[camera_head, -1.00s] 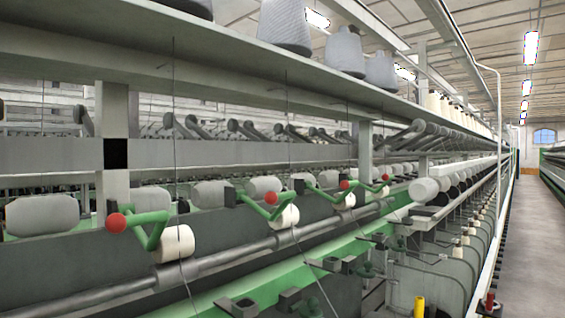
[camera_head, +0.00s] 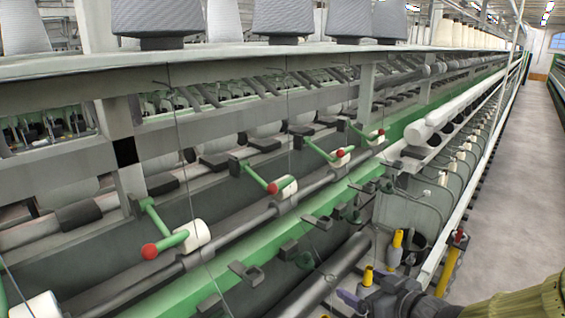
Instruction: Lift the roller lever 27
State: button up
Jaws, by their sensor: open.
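Several green roller levers with red knobs line the spinning frame: a near one (camera_head: 152,212), a second (camera_head: 252,175), a third (camera_head: 318,149) and a far one (camera_head: 362,132). A cut-off green piece shows at the left edge. No number is readable, so I cannot tell which lever is 27. White rollers, such as the near one (camera_head: 198,233), sit by the knobs. My gripper (camera_head: 362,287) is low at the right of centre, open, with purple-tinted parts at its front. It is apart from the levers, to their lower right. My arm enters from the bottom right.
A green rail (camera_head: 225,262) runs along the machine below the levers. Grey yarn cones (camera_head: 283,20) stand on the upper shelf (camera_head: 240,56). Yellow fittings (camera_head: 396,246) and a yellow post with a red top (camera_head: 447,268) are close to my gripper. The aisle floor (camera_head: 515,180) is free at the right.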

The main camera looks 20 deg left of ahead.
aim_at(285, 185)
jog(key=s+a+r+n+y+p, duration=0.1)
jog(key=r+y+p, duration=0.1)
jog(key=r, duration=0.4)
jog(key=s+a+r+n+g+y+p, duration=0.1)
jog(key=r+y+p, duration=0.1)
jog(key=r+p, duration=0.2)
jog(key=s+a+r+n+g+y+p, duration=0.1)
jog(key=a+r+y+p, duration=0.1)
jog(key=r, duration=0.7)
jog(key=shift+s+r+n+p, duration=0.25)
jog(key=shift+r+n+p, duration=0.05)
jog(key=shift+p, duration=0.45)
jog(key=shift+a, duration=0.1)
jog(key=shift+a, duration=0.1)
jog(key=p+x, duration=0.3)
jog(key=x, duration=1.3)
jog(key=shift+a+r, duration=0.1)
jog(key=shift+r, duration=0.05)
jog(key=shift+w+a, duration=0.3)
jog(key=shift+a, duration=0.2)
